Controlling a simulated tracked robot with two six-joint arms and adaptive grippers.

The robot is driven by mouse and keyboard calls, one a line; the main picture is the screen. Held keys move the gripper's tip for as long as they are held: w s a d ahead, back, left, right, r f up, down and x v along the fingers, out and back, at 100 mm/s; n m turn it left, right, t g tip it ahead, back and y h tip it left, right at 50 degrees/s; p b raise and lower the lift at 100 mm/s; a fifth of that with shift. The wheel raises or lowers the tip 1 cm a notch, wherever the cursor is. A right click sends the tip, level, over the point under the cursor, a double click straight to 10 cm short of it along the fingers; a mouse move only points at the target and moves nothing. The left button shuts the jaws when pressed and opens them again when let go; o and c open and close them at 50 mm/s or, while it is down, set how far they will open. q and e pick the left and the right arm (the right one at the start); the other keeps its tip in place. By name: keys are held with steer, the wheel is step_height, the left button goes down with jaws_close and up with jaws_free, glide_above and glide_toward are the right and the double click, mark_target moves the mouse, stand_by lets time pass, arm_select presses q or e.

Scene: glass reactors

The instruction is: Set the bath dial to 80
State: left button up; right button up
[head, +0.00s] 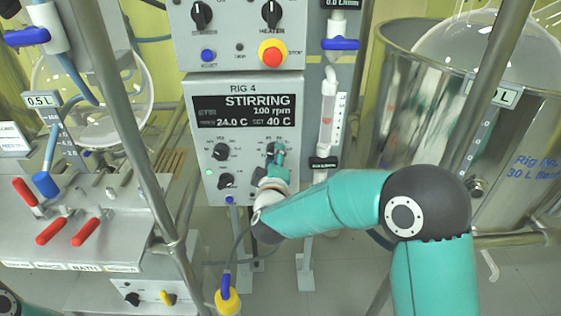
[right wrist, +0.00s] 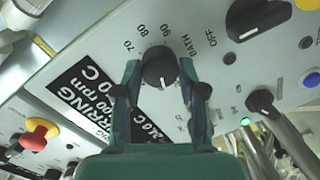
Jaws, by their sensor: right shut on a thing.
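The bath dial (right wrist: 160,66) is a round black knob on the grey panel, with 70, 80, 90 and BATH printed around it in the right wrist view. My right gripper (right wrist: 160,74) has one finger on each side of the knob and is shut on it. A pale mark on the knob appears on the side toward my palm, away from the 80. In the head view my right gripper (head: 276,156) covers the dial. The panel display (head: 246,110) reads STIRRING, 100 rpm, 24.0 C and SET 40 C. My left gripper is not in view.
Another black knob (head: 221,151) and a lower knob with a green light (head: 226,181) are left of my right gripper. A red and yellow stop button (head: 272,54) is above. A metal post (head: 125,120) stands left, a steel vessel (head: 408,110) right.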

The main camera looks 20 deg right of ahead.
steer(key=shift+d+f+m+t+y+b, duration=0.15)
steer(key=shift+m+t+b, duration=0.1)
steer(key=shift+m+b, duration=4.65)
steer(key=shift+a+f+m+t+y+b, duration=0.1)
steer(key=shift+f+m+t+y+b, duration=0.15)
steer(key=shift+m+b, duration=4.7)
steer(key=shift+d+f+m+t+y+b, duration=0.1)
steer(key=shift+m+t+b, duration=0.2)
steer(key=shift+m+b, duration=4.6)
steer(key=m+p, duration=0.3)
steer(key=shift+m, duration=0.25)
